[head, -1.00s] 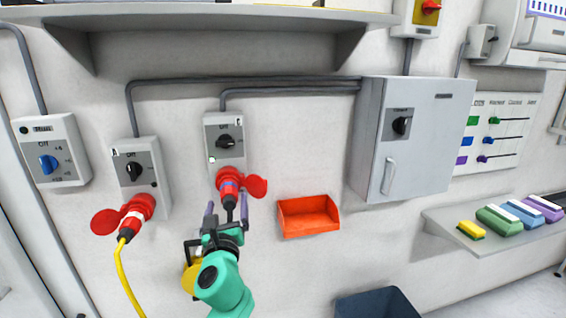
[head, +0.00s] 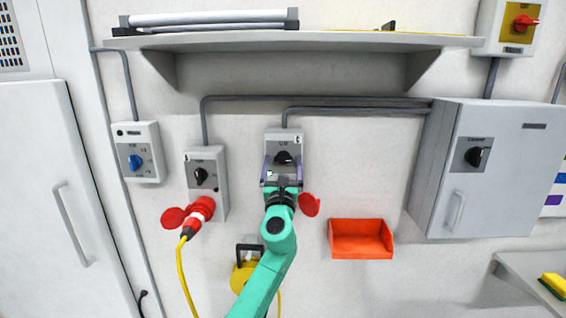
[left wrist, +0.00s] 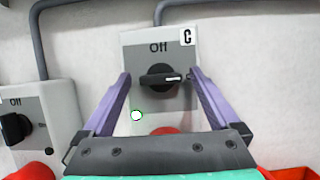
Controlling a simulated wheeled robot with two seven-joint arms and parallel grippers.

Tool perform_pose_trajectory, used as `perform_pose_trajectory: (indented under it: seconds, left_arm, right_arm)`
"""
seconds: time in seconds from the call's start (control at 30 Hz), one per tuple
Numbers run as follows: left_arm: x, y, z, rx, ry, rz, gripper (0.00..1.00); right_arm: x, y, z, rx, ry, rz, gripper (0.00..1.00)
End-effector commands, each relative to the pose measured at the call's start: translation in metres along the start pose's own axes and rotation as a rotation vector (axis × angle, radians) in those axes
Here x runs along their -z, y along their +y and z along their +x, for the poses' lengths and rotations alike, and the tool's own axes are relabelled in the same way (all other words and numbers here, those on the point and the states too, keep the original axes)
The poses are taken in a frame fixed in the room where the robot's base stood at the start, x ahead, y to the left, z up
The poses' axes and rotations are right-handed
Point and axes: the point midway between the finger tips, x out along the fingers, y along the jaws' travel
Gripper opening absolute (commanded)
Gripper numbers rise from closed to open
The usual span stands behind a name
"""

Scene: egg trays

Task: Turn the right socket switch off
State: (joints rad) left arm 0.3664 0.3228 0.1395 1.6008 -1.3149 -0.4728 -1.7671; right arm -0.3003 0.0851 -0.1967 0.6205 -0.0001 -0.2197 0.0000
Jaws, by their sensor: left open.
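The right socket box (head: 296,138) is grey and hangs on the wall, with "Off" printed above its black rotary switch (head: 284,157). In the left wrist view the switch (left wrist: 160,77) has its handle lying level, its white mark pointing right, away from "Off". My left gripper (head: 283,167) is open in front of the box. Its purple fingers stand on either side of the switch in the left wrist view (left wrist: 159,74); I cannot tell whether they touch it. The red socket below is mostly hidden by my gripper, and its red lid (head: 309,204) sticks out right. My right gripper is not in view.
The left socket box (head: 219,163) with a red plug (head: 203,208) and yellow cable is close on the left. An orange bin (head: 361,240) is at lower right, a grey cabinet (head: 437,170) further right. A shelf (head: 300,41) hangs above.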

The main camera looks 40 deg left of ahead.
Motion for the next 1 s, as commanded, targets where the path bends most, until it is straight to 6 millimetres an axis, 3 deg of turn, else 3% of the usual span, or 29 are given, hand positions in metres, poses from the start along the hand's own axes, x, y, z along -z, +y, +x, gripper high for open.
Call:
perform_pose_trajectory:
  seconds: [0.17,0.3,0.4,0.77,1.0]
  left_arm:
    - [0.000,0.000,0.000,0.000,0.000,0.000,0.95]
    - [0.000,0.000,-0.001,0.001,0.000,-0.001,0.41]
    - [0.000,0.000,-0.001,0.001,0.000,-0.001,0.09]
    - [0.002,-0.001,-0.001,-0.018,0.000,-0.051,0.09]
    - [0.003,-0.002,-0.002,-0.072,0.001,-0.182,0.09]
  right_arm:
    - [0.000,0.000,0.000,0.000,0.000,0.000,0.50]
    - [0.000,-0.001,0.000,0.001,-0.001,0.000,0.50]
    - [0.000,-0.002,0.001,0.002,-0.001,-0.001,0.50]
    - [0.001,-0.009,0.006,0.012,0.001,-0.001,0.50]
    - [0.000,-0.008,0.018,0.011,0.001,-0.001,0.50]
